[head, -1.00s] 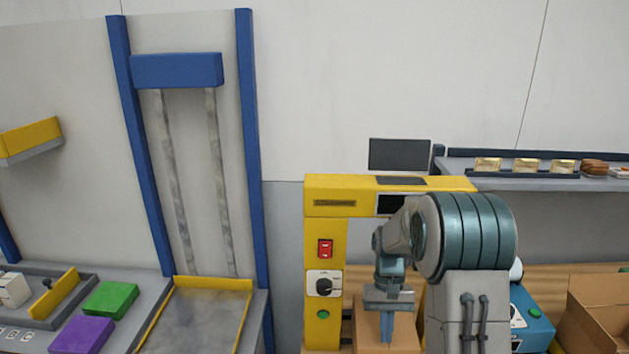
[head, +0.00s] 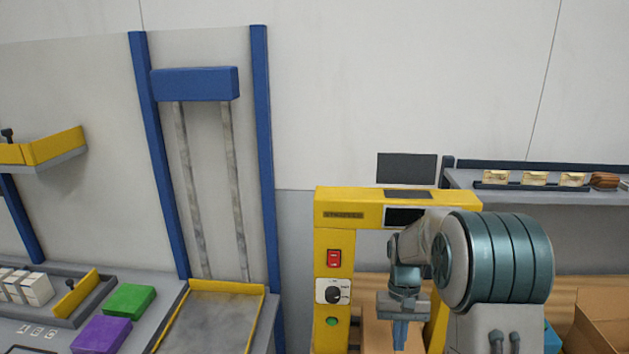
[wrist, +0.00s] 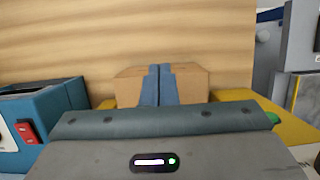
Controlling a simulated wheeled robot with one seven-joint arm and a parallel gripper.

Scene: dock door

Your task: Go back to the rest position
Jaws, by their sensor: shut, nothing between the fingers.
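My gripper (head: 400,335) hangs pointing down in front of the yellow machine frame in the head view, at the lower right of centre. In the wrist view its two blue fingers (wrist: 158,85) are together with nothing between them. A cardboard box (wrist: 190,82) shows behind the fingers in the wrist view, and it also shows beside the gripper in the head view (head: 376,336). I cannot tell the gap between fingers and box.
The yellow machine (head: 333,240) with a red switch and black dial stands close left of my gripper. A shelf (head: 560,195) with several small packs is at right. An open carton (head: 600,325) is lower right. A blue lift frame (head: 195,84) and purple (head: 101,334) and green (head: 130,300) blocks are left.

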